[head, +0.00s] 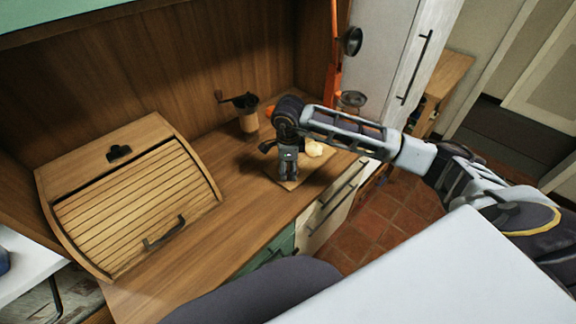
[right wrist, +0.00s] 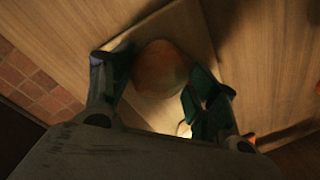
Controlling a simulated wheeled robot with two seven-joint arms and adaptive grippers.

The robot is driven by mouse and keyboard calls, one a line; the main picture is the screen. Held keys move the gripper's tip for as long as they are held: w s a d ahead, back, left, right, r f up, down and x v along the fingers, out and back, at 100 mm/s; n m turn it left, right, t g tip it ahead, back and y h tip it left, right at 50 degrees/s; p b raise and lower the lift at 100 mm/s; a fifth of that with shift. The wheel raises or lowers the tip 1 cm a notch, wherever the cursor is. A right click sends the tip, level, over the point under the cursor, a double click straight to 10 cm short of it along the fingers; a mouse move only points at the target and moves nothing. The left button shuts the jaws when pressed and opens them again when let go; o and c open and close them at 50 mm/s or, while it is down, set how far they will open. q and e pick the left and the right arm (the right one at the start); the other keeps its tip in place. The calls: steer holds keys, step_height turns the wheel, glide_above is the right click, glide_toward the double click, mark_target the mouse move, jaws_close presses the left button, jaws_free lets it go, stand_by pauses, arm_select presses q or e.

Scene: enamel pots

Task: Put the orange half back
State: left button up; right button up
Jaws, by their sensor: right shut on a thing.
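My right gripper (head: 289,178) points down over a small wooden board (head: 327,160) on the counter. In the right wrist view the right gripper (right wrist: 160,68) has its two dark green fingers on either side of a rounded, dull orange thing, which I take for the orange half (right wrist: 162,66). It is shut on it. The wooden board (right wrist: 185,20) lies beneath; I cannot tell whether the orange half touches it. In the head view the gripper hides the orange half. My left gripper is not in view.
A pale lumpy thing (head: 314,149) sits right beside the gripper. A coffee grinder (head: 247,116) and a small orange thing (head: 269,112) stand behind. A roll-top bread bin (head: 130,205) fills the left. Counter (head: 235,205) between bin and board is clear.

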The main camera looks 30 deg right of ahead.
mark_target(288, 168)
steer(key=o, duration=0.7)
steer(key=shift+o, duration=1.7)
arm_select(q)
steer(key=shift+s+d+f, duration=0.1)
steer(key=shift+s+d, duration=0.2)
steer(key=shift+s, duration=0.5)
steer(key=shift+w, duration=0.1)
arm_select(e)
steer(key=shift+r, duration=0.45)
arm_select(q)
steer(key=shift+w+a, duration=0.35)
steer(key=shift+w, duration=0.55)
arm_select(e)
step_height(288, 168, up, 11)
steer(key=s, duration=0.1)
steer(key=shift+a, duration=0.25)
